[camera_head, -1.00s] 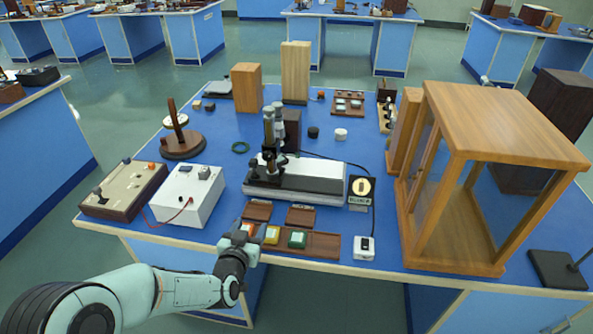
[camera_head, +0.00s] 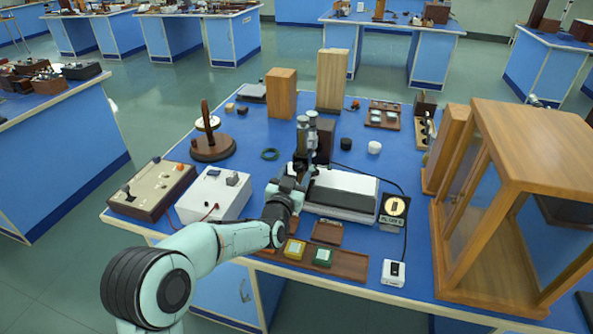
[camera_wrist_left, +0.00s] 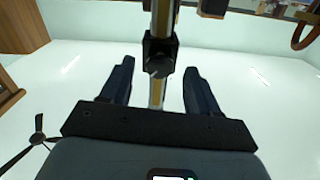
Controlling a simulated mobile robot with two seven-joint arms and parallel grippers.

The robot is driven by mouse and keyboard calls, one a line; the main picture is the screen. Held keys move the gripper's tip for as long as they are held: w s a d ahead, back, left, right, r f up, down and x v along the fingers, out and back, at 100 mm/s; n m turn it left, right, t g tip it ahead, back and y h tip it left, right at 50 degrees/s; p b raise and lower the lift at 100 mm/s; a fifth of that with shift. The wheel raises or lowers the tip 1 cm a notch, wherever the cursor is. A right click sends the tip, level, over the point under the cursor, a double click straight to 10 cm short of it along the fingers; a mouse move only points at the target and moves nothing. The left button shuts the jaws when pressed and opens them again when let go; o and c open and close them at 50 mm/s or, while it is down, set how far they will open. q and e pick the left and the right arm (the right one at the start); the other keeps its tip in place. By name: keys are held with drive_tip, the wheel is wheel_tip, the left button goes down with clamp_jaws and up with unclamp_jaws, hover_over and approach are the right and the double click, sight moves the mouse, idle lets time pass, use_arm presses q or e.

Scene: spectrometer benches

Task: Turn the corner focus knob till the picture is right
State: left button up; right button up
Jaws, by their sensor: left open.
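The upright instrument (camera_head: 307,140) stands at the middle of the bench, with twin grey tubes and a long white-and-black base (camera_head: 342,190). My left gripper (camera_head: 295,178) is at its near left side and covers its lower front. In the left wrist view the open fingers (camera_wrist_left: 160,88) point at a vertical brass-and-black column (camera_wrist_left: 160,22). A black block with a small dark knob (camera_wrist_left: 157,66) sits on this column, between the fingers in the picture; contact cannot be told. A dial panel (camera_head: 395,208) stands right of the base, its reading too small to tell. My right gripper is not in view.
A white box (camera_head: 212,196) and a beige control box (camera_head: 150,188) stand left of my arm. A brown tray (camera_head: 343,262) with coloured buttons lies at the front edge. A large wooden glass case (camera_head: 540,135) fills the right side.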

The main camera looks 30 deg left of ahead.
use_arm(q)
drive_tip(key=shift+x, duration=0.85)
drive_tip(key=c, duration=1)
drive_tip(key=shift+c, duration=0.2)
drive_tip(key=shift+m, duration=0.3)
